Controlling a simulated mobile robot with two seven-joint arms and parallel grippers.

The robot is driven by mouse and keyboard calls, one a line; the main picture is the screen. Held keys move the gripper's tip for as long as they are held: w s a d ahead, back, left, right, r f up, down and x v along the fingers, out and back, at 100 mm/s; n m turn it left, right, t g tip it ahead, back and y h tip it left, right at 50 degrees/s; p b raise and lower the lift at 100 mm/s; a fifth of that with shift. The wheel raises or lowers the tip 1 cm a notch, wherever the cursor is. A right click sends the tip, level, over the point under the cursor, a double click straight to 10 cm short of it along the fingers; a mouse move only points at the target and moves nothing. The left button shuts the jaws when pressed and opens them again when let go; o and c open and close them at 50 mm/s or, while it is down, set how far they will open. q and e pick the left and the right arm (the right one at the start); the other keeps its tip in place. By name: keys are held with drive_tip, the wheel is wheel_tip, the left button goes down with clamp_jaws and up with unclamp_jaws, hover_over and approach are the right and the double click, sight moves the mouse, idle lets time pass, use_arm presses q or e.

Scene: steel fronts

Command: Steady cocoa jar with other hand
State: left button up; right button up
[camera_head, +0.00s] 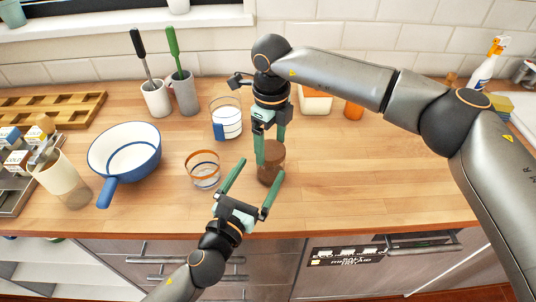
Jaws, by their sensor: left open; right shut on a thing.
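The cocoa jar (270,174), a see-through jar with brown contents, stands upright near the front of the wooden counter. My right gripper (270,147) points down from above and is shut on the top of the jar; whether it grips a lid or the jar's wall is hard to tell. My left gripper (262,167) comes in from the front, open, with its fingertips at the jar's lower part. One left fingertip overlaps the jar in the picture and the other is to its left. I cannot tell whether they touch it.
A glass with an orange rim (203,169) stands close left of the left gripper. A blue-rimmed white pan (124,152) is further left. A measuring cup (227,120) and an orange-lidded container (315,103) stand behind. The counter on the right (380,180) is clear.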

sight(276, 141)
use_arm(q)
drive_tip(key=x, duration=1)
drive_tip(key=shift+d, duration=0.1)
drive_tip(key=c, duration=1.2)
drive_tip(key=o, duration=1.2)
